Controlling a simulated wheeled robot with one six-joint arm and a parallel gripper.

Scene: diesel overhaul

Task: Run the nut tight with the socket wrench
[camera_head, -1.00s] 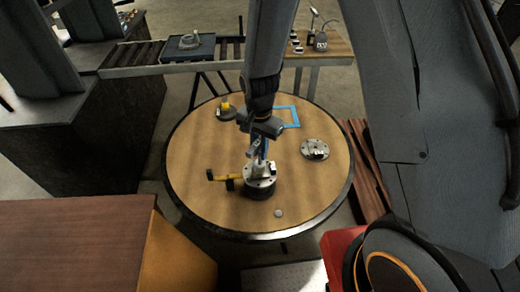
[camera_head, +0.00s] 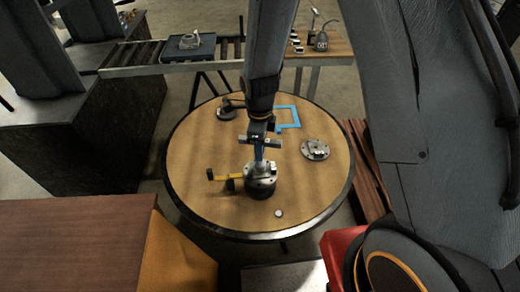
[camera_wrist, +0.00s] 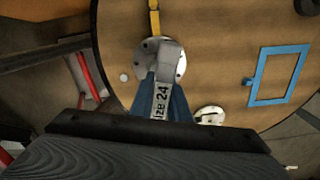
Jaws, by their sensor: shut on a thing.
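My gripper (camera_head: 261,152) points down over the round table and is shut on the socket wrench (camera_wrist: 168,58), a grey tool with a label ending in "ize 24". The label sits between the blue fingers in the wrist view. The wrench stands over the flanged metal workpiece (camera_head: 263,184), which has a dark base and a yellow bar (camera_head: 218,176) on its left. The workpiece flange also shows in the wrist view (camera_wrist: 180,68). The nut is hidden under the wrench, so I cannot tell how the socket sits on it.
On the round table (camera_head: 200,150) are a blue square frame (camera_head: 296,122), a second metal flange (camera_head: 315,149), a dark round stand (camera_head: 226,113) and a small pale disc (camera_head: 278,213). A roller conveyor and side bench (camera_head: 325,45) stand behind. The table's right front is mostly clear.

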